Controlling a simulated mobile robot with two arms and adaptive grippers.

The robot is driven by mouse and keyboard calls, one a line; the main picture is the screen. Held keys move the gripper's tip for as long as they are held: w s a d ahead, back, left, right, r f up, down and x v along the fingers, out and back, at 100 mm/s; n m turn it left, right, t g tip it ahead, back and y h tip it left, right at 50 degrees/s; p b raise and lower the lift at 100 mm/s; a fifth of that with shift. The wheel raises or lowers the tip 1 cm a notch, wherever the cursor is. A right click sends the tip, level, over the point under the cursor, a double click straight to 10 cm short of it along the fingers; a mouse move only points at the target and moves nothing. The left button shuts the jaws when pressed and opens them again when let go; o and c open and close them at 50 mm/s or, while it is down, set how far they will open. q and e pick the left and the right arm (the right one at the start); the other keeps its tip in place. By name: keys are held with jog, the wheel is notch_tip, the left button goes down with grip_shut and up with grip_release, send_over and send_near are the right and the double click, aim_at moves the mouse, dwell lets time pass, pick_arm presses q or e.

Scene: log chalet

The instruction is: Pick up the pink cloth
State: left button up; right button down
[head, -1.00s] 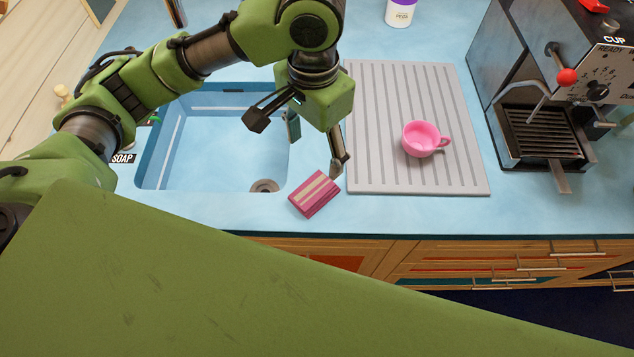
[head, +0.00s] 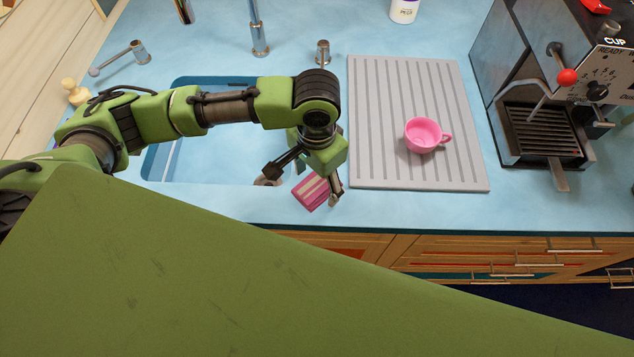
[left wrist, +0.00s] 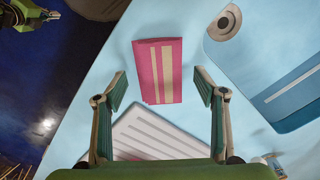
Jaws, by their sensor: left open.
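The pink cloth (head: 311,192) is folded, with pale stripes, and lies on the blue counter between the sink and the drying mat, near the front edge. In the left wrist view the cloth (left wrist: 158,70) lies ahead of the fingertips, between their lines. My left gripper (head: 303,185) is open and hangs close over the cloth, with a finger on either side of it in the head view. In the left wrist view my left gripper (left wrist: 160,90) has its fingers wide apart with nothing between them.
A pink cup (head: 422,135) stands on the grey ridged drying mat (head: 365,170), right of the cloth. The sink (head: 215,165) is on the left, partly behind my arm. A coffee machine (head: 540,110) stands at the right. Taps (head: 258,35) rise behind the sink.

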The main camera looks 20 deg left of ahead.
aim_at(319, 185)
pick_arm(q)
jog(key=shift+f, duration=0.15)
jog(key=shift+c, duration=0.5)
jog(key=c, duration=0.8)
jog(key=shift+w+d+r, duration=0.1)
jog(key=shift+r, duration=0.4)
jog(key=shift+d+r+b, duration=0.2)
jog(key=shift+r+b, duration=0.4)
jog(key=shift+r, duration=0.65)
jog(key=s+d+r+b, duration=0.1)
jog(key=s+d+r, duration=0.5)
jog(key=d+r, duration=0.3)
jog(key=d, duration=0.3)
jog(key=shift+s+r, duration=0.15)
jog(key=shift+r, duration=0.15)
